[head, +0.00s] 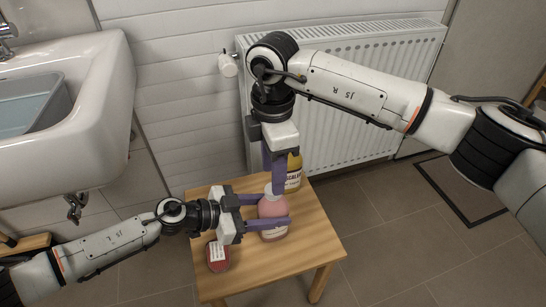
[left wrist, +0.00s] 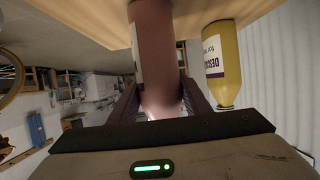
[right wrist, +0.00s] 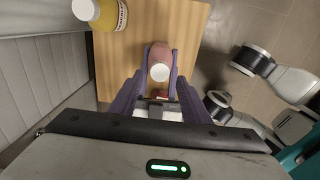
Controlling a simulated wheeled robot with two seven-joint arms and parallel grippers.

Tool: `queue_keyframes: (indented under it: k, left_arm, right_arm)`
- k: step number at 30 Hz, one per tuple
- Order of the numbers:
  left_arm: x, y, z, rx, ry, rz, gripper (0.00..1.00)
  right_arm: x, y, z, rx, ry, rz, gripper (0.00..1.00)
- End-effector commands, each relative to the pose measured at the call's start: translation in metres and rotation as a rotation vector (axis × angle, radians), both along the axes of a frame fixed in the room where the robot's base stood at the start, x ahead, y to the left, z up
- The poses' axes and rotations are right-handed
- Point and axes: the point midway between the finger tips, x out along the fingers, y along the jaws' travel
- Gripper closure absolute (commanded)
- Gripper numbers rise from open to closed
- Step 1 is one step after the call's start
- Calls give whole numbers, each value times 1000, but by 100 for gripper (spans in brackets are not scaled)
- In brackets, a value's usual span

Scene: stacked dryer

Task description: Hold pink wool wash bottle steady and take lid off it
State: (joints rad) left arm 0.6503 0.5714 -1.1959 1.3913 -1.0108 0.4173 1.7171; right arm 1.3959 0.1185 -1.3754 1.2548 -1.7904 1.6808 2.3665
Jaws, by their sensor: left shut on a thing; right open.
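The pink wool wash bottle (head: 272,208) stands upright on the wooden table. My left gripper (head: 277,211) reaches in from the left and is shut on the bottle's body; the left wrist view shows the pink body (left wrist: 155,55) between its fingers. My right gripper (head: 275,180) points down from above, at the bottle's top. It is open, with its fingers on either side of the white lid (right wrist: 160,72), which is on the bottle in the right wrist view.
A yellow bottle (head: 294,172) stands close behind the pink one on the table (head: 310,235). A small red container (head: 217,256) with a pale label sits near the table's front left. A radiator (head: 350,90) is behind, and a sink (head: 90,100) is at left.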

Motion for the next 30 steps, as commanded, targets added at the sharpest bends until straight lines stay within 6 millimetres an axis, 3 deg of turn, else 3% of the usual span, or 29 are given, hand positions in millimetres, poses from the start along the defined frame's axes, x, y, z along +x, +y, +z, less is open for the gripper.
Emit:
queue_keyframes:
  k: [3,9,19,26,30]
  left_arm:
    - [0,0,0,0,0,0,100]
    - [0,0,0,0,0,0,100]
    - [0,0,0,-1,0,0,100]
    - [0,0,0,-1,0,0,100]
    - [0,0,0,-1,0,0,100]
  right_arm:
    - [-1,0,-19,0,3,0,57]
    - [0,0,-37,1,1,2,57]
    - [0,0,-40,0,0,2,57]
    - [0,0,-40,0,0,2,96]
    - [0,0,-40,0,0,5,100]
